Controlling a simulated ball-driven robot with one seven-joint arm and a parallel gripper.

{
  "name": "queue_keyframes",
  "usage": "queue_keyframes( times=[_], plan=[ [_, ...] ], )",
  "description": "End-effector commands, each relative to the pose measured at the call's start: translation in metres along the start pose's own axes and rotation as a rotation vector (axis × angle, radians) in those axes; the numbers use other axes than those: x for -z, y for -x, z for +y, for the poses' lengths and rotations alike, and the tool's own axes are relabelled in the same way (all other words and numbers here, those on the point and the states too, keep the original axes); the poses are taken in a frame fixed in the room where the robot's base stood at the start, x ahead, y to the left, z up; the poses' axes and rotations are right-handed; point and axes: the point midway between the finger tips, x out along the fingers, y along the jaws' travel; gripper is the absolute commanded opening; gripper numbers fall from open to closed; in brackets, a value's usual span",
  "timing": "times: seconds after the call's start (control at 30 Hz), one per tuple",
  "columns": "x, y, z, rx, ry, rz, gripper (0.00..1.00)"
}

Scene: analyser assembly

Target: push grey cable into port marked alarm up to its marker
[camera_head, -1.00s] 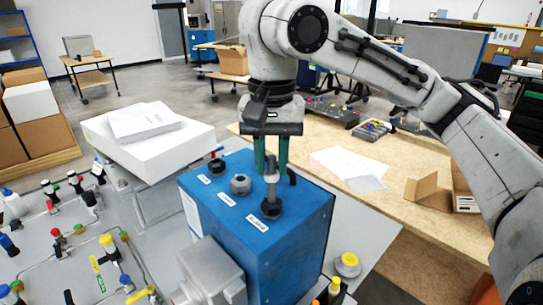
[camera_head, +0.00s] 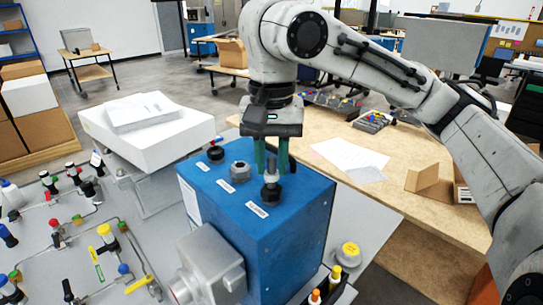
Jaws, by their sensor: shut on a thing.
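My gripper (camera_head: 272,163), with green fingers, is upright over the top of the blue box (camera_head: 290,215). It is shut on the grey cable (camera_head: 271,178), which shows as a short grey stub between and just below the fingertips. The cable's lower end meets the black round port (camera_head: 270,195) at the box's right, and its tip is hidden there. A white label (camera_head: 257,209) lies in front of this port; its lettering is too small to read. I cannot make out the cable's marker.
A grey port (camera_head: 240,171) and another black port (camera_head: 216,154) stand left on the box. A grey metal housing (camera_head: 212,262) adjoins the box's front. A white box with papers (camera_head: 150,140) stands behind left. The wooden table (camera_head: 420,215) is behind right.

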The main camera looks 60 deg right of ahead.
Motion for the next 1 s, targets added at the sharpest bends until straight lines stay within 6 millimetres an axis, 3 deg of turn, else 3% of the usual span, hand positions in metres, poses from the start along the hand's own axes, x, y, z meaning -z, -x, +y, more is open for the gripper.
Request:
queue_keyframes(
  times=[0.33, 0.37, 0.67, 1.0],
  plan=[
    [0.0002, -0.0117, 0.0, 0.0, 0.0, 0.001, 0.01],
    [0.0002, -0.0114, 0.0, 0.001, 0.0, 0.001, 0.29],
    [0.0002, -0.0106, 0.0, 0.0, 0.0, 0.001, 0.57],
    [0.0001, -0.007, -0.0001, 0.0, 0.0, 0.001, 0.58]
  ],
)
